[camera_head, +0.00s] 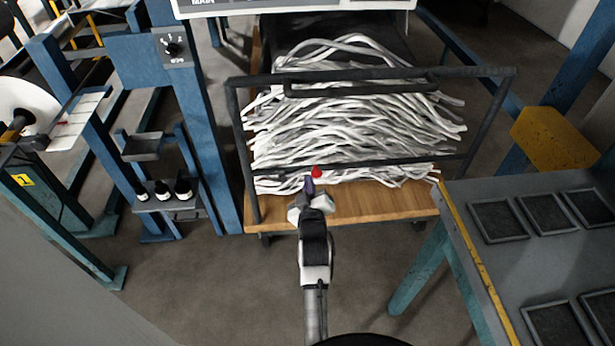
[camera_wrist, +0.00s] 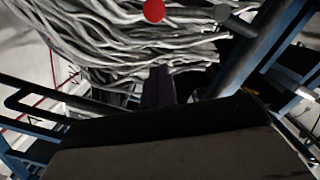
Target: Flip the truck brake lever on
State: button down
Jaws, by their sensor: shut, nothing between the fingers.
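The truck has a wooden deck (camera_head: 375,203) and a black tube frame (camera_head: 236,130), and carries a heap of grey-white strands. A red ball knob (camera_head: 316,171), which looks like the brake lever's end, shows at the deck's near side, just beyond my gripper tip. The knob also shows at the top of the wrist view (camera_wrist: 154,10). The lever's shaft is not visible, so its position cannot be told. My gripper (camera_head: 309,185) is shut and empty, pointing toward the truck. Its dark fingers (camera_wrist: 158,87) appear below the knob in the wrist view, with a visible gap.
A grey table with dark trays (camera_head: 545,212) stands close on the right. A blue post (camera_head: 195,120) and a rack with small bottles (camera_head: 163,192) stand on the left. A yellow block (camera_head: 555,138) is at the right. The floor between is clear.

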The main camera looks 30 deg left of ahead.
jog(key=shift+b+v, duration=0.3)
jog(key=shift+v, duration=1.8)
jog(key=shift+a+r, duration=0.1)
jog(key=shift+r, duration=0.05)
